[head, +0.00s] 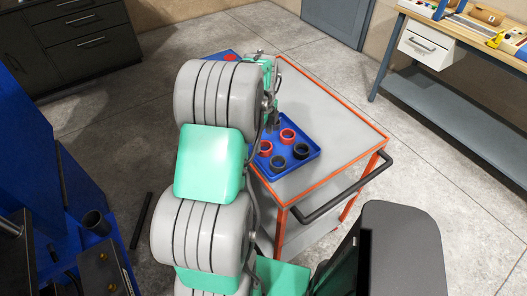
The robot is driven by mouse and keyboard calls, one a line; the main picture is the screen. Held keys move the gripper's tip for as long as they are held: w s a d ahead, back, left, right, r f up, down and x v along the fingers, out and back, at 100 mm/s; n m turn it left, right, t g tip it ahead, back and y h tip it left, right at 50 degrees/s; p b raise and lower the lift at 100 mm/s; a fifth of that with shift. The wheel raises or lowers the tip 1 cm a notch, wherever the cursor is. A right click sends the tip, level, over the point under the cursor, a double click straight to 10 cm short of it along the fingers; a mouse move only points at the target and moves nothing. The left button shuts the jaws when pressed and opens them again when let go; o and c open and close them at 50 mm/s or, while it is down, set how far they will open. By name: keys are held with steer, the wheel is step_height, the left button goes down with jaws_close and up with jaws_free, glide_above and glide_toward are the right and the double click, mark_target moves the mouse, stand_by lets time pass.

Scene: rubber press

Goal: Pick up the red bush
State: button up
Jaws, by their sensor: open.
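Two red bushes (287,135) (265,148) stand in a blue tray (311,147) on the cart, in the head view. Two black bushes (300,151) (278,162) stand in the same tray, nearer the cart's handle. My gripper (273,124) is over the far left part of the tray, close to the red bushes. It is small in the picture and partly hidden by my arm. It is open, and no bush shows in it. I cannot tell its exact height above the bushes.
The grey cart (335,125) has an orange rim and a black handle (340,190); its right top is clear. Another blue tray (212,58) with something red (230,57) lies behind my arm. A blue machine (60,200) stands left. A workbench (455,50) stands at the back right.

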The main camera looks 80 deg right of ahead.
mark_target(264, 143)
step_height(264, 143, down, 3)
steer(key=shift+s+f+b, duration=0.1)
steer(key=shift+f+b, duration=0.1)
steer(key=shift+b, duration=0.5)
steer(key=shift+r, duration=0.1)
steer(key=shift+c, duration=0.3)
steer(key=c, duration=1.4)
